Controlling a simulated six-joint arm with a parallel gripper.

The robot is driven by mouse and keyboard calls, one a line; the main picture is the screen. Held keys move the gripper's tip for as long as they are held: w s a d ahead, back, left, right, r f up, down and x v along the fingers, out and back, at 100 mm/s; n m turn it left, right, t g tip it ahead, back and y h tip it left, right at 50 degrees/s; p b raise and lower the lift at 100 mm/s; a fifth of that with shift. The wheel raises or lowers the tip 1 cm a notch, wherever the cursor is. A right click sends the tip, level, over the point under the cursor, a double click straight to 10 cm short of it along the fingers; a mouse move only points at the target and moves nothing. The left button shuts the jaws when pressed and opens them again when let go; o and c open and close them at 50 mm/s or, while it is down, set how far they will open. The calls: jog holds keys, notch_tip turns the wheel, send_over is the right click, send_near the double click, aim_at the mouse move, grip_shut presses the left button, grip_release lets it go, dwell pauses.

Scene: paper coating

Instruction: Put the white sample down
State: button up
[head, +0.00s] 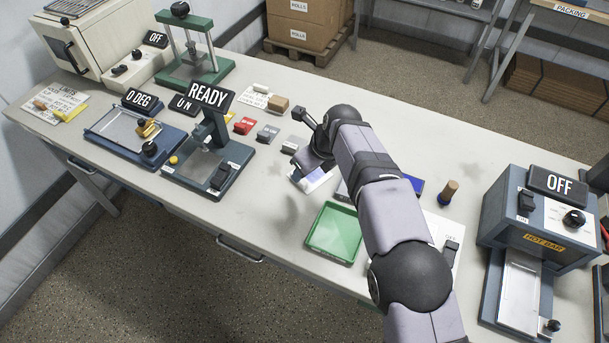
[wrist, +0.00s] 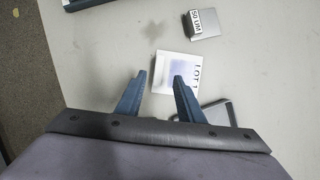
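The white sample (wrist: 177,75) is a small pale sheet with a bluish-purple patch and a LOT label along its right edge. In the wrist view it lies slightly turned just past my gripper (wrist: 159,75). The two blue fingers are spread apart. The right fingertip overlaps the sample's lower part in the picture, and a gap shows between the left fingertip and the sample. The sample looks flat on the bench, though its exact height is hard to tell. In the head view the sample (head: 316,181) shows partly below my wrist, and my fingers are mostly hidden.
A grey 50 UM block (wrist: 205,24) lies beyond the sample, and a dark-edged grey item (wrist: 218,113) is beside the right finger. In the head view, a green tray (head: 334,232) stands in front and the READY device (head: 205,165) is to the left. Bare bench lies between them.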

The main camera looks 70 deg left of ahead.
jog(key=shift+p+x, duration=1.05)
jog(key=shift+x, duration=1.55)
jog(key=shift+s, duration=0.15)
grip_shut()
